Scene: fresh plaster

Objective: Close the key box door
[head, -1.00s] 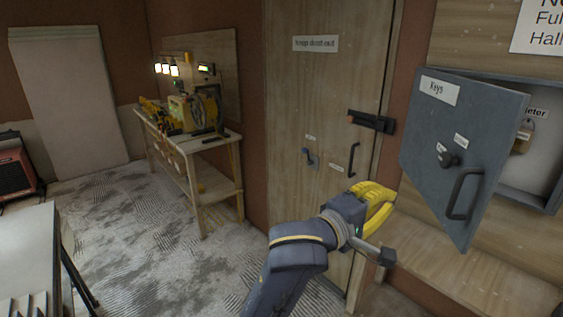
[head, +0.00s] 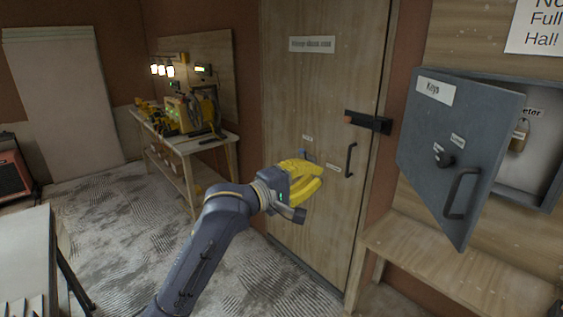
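The grey key box door (head: 420,131), labelled "Keys", stands swung open on the wall at the right. It carries a dark round knob (head: 441,158) and a black bar handle (head: 460,194). Part of the key box's inside (head: 540,160) shows to the right of the door, with a brass-coloured padlock (head: 519,137) in it. My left gripper (head: 319,178), with yellow fingers, is in front of the wooden door, well left of the key box door and not touching it. How far its fingers are apart is unclear. My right gripper is out of view.
A wooden door (head: 318,85) with a black handle (head: 350,160) and a dark latch (head: 368,122) is behind my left gripper. A wooden bench (head: 450,265) runs below the key box. A workbench (head: 195,147) with tools stands further left.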

